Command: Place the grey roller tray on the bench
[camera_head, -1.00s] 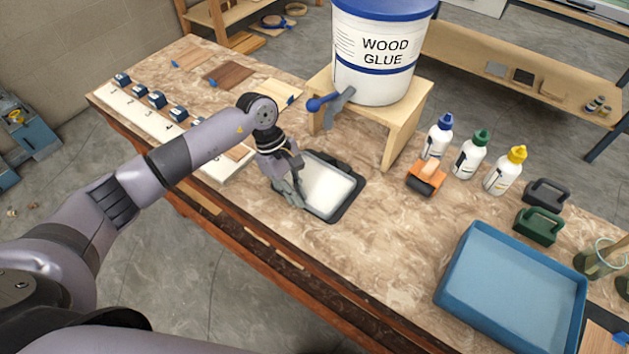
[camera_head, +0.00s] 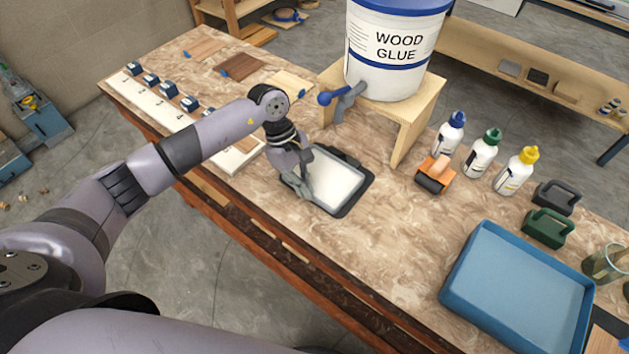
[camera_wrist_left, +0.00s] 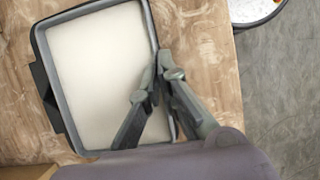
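The grey roller tray (camera_head: 355,199) is a dark-rimmed tray holding a white layer. It lies flat on the bench (camera_head: 300,250), in front of the wooden stand. My left gripper (camera_head: 303,190) is at the tray's near left rim. In the left wrist view the tray (camera_wrist_left: 42,60) fills the left part, and the fingers (camera_wrist_left: 165,68) come together astride its rim, pinching it. Any small gap between tray and bench cannot be made out. My right gripper is not in view.
A wood glue bucket (camera_head: 395,55) stands on a wooden stand (camera_head: 410,135) behind the tray. An orange-topped roller-like tool (camera_head: 434,175) and glue bottles (camera_head: 482,155) are to the right, with an empty blue tray (camera_head: 515,285). The bench between the two trays is clear.

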